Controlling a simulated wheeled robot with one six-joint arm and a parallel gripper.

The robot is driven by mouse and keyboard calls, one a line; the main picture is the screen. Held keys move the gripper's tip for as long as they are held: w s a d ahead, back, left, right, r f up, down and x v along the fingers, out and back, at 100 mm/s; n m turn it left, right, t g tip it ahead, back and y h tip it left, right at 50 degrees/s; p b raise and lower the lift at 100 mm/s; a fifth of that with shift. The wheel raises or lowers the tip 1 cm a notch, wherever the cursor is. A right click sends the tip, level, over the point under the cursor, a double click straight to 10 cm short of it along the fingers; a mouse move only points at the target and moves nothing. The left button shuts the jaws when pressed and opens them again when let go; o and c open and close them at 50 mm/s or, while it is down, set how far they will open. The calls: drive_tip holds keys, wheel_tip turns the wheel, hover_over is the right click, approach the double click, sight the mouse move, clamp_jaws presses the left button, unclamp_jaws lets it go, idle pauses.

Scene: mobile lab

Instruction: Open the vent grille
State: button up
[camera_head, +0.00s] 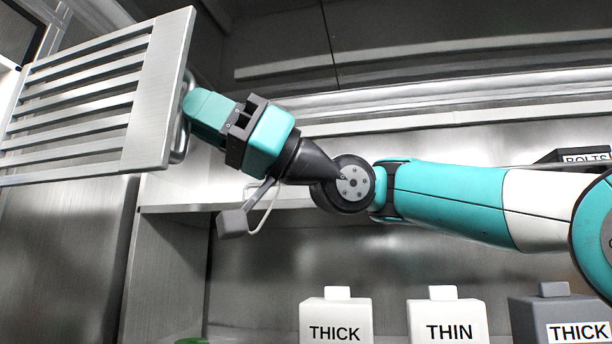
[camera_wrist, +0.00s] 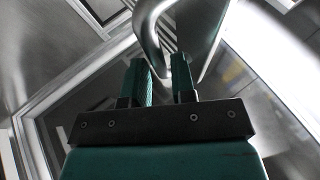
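The vent grille (camera_head: 82,98) is a pale metal panel with several horizontal slats at the upper left of the head view. It stands tilted in the picture, with its right side edge showing. Its metal handle (camera_head: 185,125) is a bent bar on the right side, partly hidden by my gripper (camera_head: 192,112). In the wrist view the handle (camera_wrist: 150,28) curves down between the two teal fingers of my gripper (camera_wrist: 160,72). The fingers stand a bar's width apart and appear closed on it. The exact contact is hard to see.
White boxes marked THICK (camera_head: 336,320) and THIN (camera_head: 448,321) and a grey THICK box (camera_head: 555,316) stand at the bottom right. A BOLTS box (camera_head: 580,156) sits on the shelf (camera_head: 175,196) behind my arm. A pale frame (camera_wrist: 60,85) borders a dark surface in the wrist view.

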drive_tip(key=b+v, duration=1.2)
drive_tip(key=v, duration=0.3)
drive_tip(key=shift+d, duration=0.2)
drive_tip(key=shift+w, duration=0.1)
